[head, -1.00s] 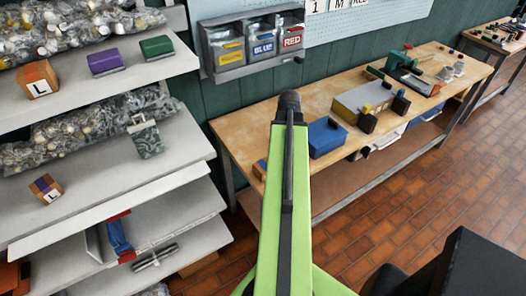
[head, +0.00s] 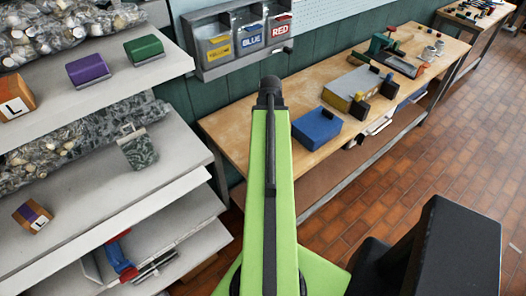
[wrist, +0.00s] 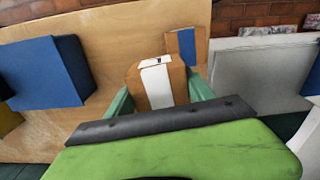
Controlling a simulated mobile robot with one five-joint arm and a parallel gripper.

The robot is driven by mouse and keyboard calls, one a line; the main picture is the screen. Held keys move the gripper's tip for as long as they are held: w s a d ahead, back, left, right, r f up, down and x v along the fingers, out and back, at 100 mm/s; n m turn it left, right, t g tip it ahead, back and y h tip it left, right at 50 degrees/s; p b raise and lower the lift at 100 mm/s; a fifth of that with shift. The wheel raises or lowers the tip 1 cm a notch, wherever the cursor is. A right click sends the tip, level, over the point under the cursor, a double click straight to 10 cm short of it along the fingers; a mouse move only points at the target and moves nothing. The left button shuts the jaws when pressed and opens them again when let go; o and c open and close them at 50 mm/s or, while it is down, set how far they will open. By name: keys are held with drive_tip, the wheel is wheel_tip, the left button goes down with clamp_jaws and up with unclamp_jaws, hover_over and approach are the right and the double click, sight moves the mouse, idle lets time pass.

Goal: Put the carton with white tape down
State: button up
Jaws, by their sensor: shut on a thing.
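The carton with white tape (wrist: 156,84) is brown with a broad white band, and shows in the middle of the wrist view. My gripper (wrist: 159,95) has its green fingers on either side of this carton and is shut on it. Light wood of the workbench (wrist: 110,40) shows behind and left of the carton. I cannot tell whether the carton touches the bench. In the head view my green arm hides the gripper and the carton; the workbench (head: 238,126) lies beyond the arm.
A carton with blue tape (wrist: 186,46) stands close behind the held one. A blue box (wrist: 45,75) is to the left; it also shows on the bench in the head view (head: 316,128). A grey panel-like thing (wrist: 262,72) is at right. Loaded shelves (head: 165,75) stand at left.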

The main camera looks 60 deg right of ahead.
drive_tip(key=s+d+r+m+p, duration=0.1)
drive_tip(key=s+d, duration=0.1)
drive_tip(key=s, duration=0.5)
drive_tip(key=s+d+r+p, duration=0.1)
drive_tip(key=s+d, duration=0.2)
drive_tip(key=s, duration=0.4)
drive_tip(key=w+f+b, duration=0.2)
drive_tip(key=w, duration=0.1)
drive_tip(key=w+f+b, duration=0.3)
drive_tip(key=w, duration=0.1)
drive_tip(key=w+f+b, duration=0.2)
drive_tip(key=w, duration=0.2)
drive_tip(key=shift+w+a+f, duration=0.2)
drive_tip(key=shift+a, duration=0.05)
drive_tip(key=shift+w+b, duration=0.3)
drive_tip(key=shift+w, duration=0.15)
wheel_tip(320, 180, down, 4)
drive_tip(key=b, duration=0.4)
drive_tip(key=shift+a+f, duration=0.1)
drive_tip(key=shift+f, duration=0.15)
drive_tip(key=shift+r, duration=0.25)
drive_tip(key=shift+f, duration=0.1)
drive_tip(key=o, duration=1.2)
drive_tip(key=shift+f, duration=0.15)
drive_tip(key=o, duration=0.4)
